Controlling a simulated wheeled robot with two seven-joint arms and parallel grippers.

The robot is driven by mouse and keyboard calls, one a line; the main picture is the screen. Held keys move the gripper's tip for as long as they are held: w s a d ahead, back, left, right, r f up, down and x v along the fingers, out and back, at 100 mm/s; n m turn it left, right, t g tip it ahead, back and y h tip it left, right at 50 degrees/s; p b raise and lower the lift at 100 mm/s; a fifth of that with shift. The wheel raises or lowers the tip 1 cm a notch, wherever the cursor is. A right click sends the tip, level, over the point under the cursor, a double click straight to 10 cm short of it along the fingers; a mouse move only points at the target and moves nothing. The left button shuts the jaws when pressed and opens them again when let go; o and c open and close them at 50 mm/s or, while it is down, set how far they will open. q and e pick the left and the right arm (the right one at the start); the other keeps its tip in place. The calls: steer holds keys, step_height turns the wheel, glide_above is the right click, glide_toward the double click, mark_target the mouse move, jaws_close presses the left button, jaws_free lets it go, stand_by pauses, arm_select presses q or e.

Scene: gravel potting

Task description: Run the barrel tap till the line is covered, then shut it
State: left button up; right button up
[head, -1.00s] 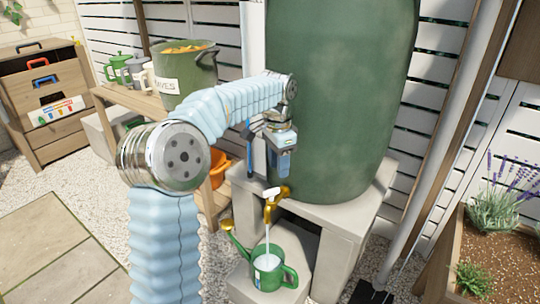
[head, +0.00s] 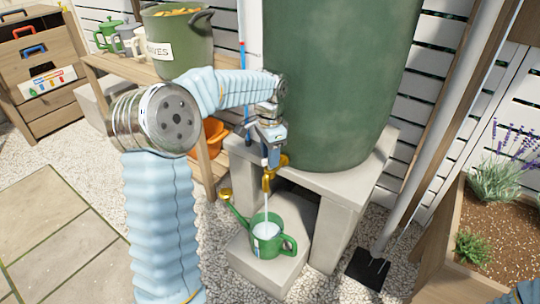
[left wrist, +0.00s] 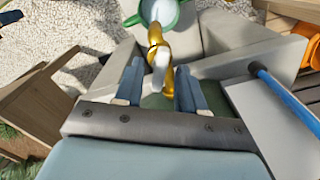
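The brass tap (head: 268,180) on the green barrel (head: 325,85) is running; a pale stream falls into the green watering can (head: 285,245). The can stands upright on a low block, with pale water showing inside. A fill line cannot be made out. My left gripper (head: 272,160) is at the tap, hiding its white lever in the head view. In the left wrist view, the open fingers (left wrist: 157,88) stand on either side of the white lever (left wrist: 161,68), with gaps visible. The watering can (left wrist: 172,22) is cut off at that view's top edge. My right gripper is out of view.
The barrel stands on a concrete stand (head: 345,185). A wooden bench with a green pot (head: 180,45) and an orange container (head: 214,140) are to the left. A planter (head: 500,225) is at right. A blue rod (left wrist: 285,95) runs beside my left gripper.

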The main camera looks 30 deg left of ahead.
arm_select(q)
steer(key=shift+f, duration=0.1)
jaws_close()
stand_by(0.4)
steer(key=shift+r+m+p, duration=0.2)
steer(key=shift+m+p, duration=0.55)
steer(key=shift+m, duration=0.15)
steer(key=m+p, duration=0.1)
steer(key=m, duration=0.1)
steer(key=shift+m+p, duration=0.3)
steer(key=m+p, duration=0.2)
steer(key=m, duration=0.2)
steer(key=shift+f+m+p, duration=0.1)
steer(key=shift+m+p, duration=0.8)
steer(key=shift+m, duration=1.1)
